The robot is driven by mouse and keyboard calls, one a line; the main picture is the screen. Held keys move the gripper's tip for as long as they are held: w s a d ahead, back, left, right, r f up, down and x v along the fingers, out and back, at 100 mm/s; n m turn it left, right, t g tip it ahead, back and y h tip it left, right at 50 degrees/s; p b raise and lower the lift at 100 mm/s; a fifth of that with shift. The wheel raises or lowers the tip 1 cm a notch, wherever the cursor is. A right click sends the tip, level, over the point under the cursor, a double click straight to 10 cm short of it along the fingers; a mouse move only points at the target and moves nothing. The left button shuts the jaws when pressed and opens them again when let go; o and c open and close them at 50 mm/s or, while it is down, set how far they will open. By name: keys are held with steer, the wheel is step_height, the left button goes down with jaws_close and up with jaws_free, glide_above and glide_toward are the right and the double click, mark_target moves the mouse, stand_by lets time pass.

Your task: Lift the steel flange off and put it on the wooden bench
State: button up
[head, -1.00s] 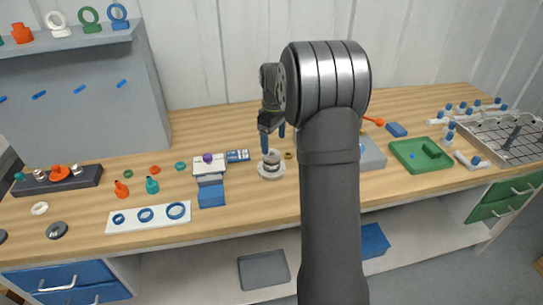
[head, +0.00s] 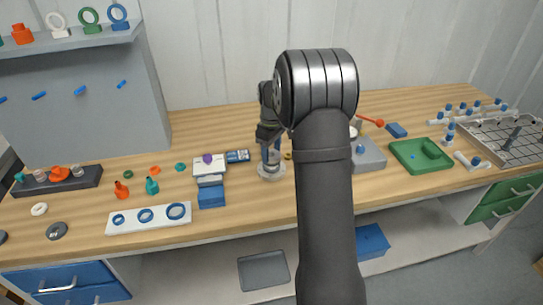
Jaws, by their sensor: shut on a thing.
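The steel flange (head: 269,170) is at the top of a small round assembly with a pale base (head: 271,177) on the wooden bench (head: 330,193). My gripper (head: 270,157) points down over this assembly, its blue fingertips at the flange. It is shut on the flange, though the fingers hide much of the contact. The flange appears still at the assembly; I cannot tell whether there is a gap under it.
A blue block (head: 211,196) and a white box stand left of the assembly. A grey block (head: 370,155) and a green tray (head: 421,156) are to the right. A white plate with blue rings (head: 148,217) lies front left. Bare bench lies in front of the assembly.

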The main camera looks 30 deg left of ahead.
steer(key=shift+r, duration=0.1)
steer(key=shift+r, duration=0.6)
step_height(320, 180, up, 3)
steer(key=shift+f, duration=0.15)
steer(key=shift+w+d+r, duration=0.95)
steer(key=shift+d+r, duration=4)
steer(key=shift+d, duration=0.8)
glide_above(242, 178)
step_height(242, 178, down, 16)
steer(key=shift+a+f, duration=0.1)
steer(key=shift+f, duration=2)
steer(key=shift+f, duration=0.1)
